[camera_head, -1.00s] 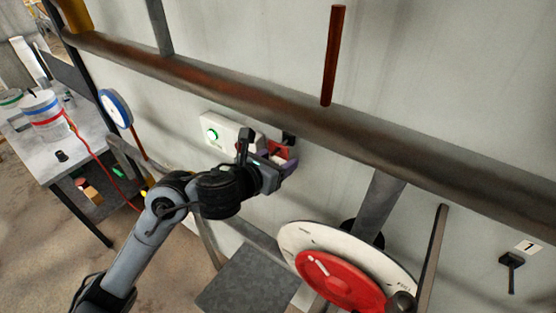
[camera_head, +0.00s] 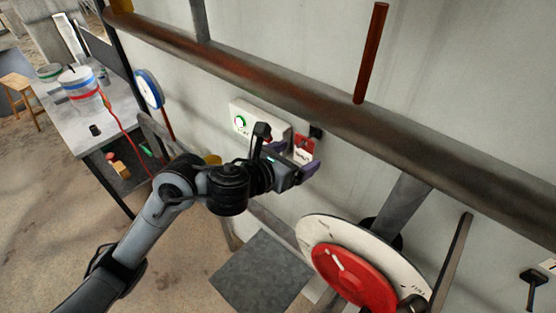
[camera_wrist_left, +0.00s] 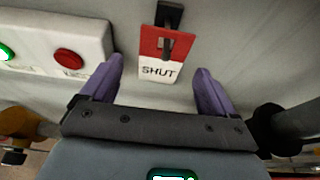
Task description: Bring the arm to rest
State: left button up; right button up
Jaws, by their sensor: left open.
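My left arm reaches in from the lower left in the head view. Its left gripper (camera_head: 292,158) is open and empty, with purple fingers standing apart. In front of it a red and white tag (camera_head: 304,150) hangs at the pale wall, below a small black fitting (camera_head: 316,131). In the left wrist view the tag (camera_wrist_left: 165,55) reads SHUT and appears between the fingers but beyond their tips, untouched by either. My right gripper does not show in either view.
A white control box (camera_head: 258,122) with a lit green button is close left of the gripper. A thick rusty pipe (camera_head: 330,108) runs above. A red and white dial (camera_head: 352,278) stands at lower right. A bench (camera_head: 95,125) with a banded pot is at left.

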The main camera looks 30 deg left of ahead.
pick_arm(q)
jog(key=p+v, duration=0.2)
jog(key=v, duration=0.4)
jog(key=s+a+f+m+g+y+p, duration=0.1)
jog(key=s+f+m+g+p, duration=0.2)
jog(key=s+f+m, duration=0.8)
jog(key=s+a+f+m+g+y+p, duration=0.2)
jog(key=s+f+m+g+p, duration=0.2)
jog(key=m, duration=2)
jog(key=s+f+g, duration=0.3)
jog(key=s+f, duration=0.3)
jog(key=s, duration=0.3)
jog(key=shift+f, duration=0.4)
jog(key=shift+w, duration=0.1)
